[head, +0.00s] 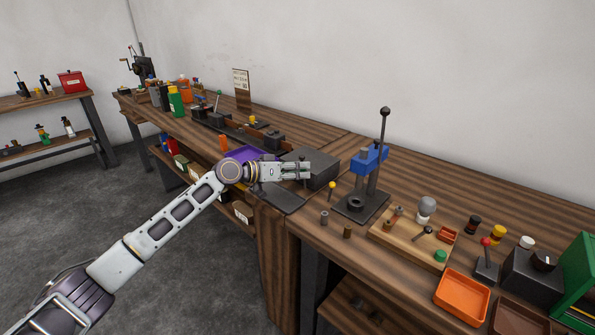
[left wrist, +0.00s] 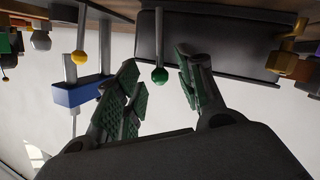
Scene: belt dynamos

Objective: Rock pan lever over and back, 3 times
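My left gripper (head: 305,171) reaches in from the left over the bench, beside a dark grey box (head: 322,168). In the left wrist view, which looks upside down, its two green-padded fingers (left wrist: 163,88) are apart. A lever with a green ball knob (left wrist: 160,75) and a grey stem shows in the gap between them, with space on both sides. I cannot tell how deep it lies between the fingers. This lever is hidden in the head view. A yellow-knobbed lever (head: 332,185) stands to the right of the gripper. No label shows which is the pan lever. My right gripper is not in view.
A blue press (head: 369,160) with a tall black-knobbed lever stands right of the gripper. A purple tray (head: 243,154) lies behind its wrist. A wooden board (head: 398,243) with small parts and an orange tray (head: 462,297) are at the right.

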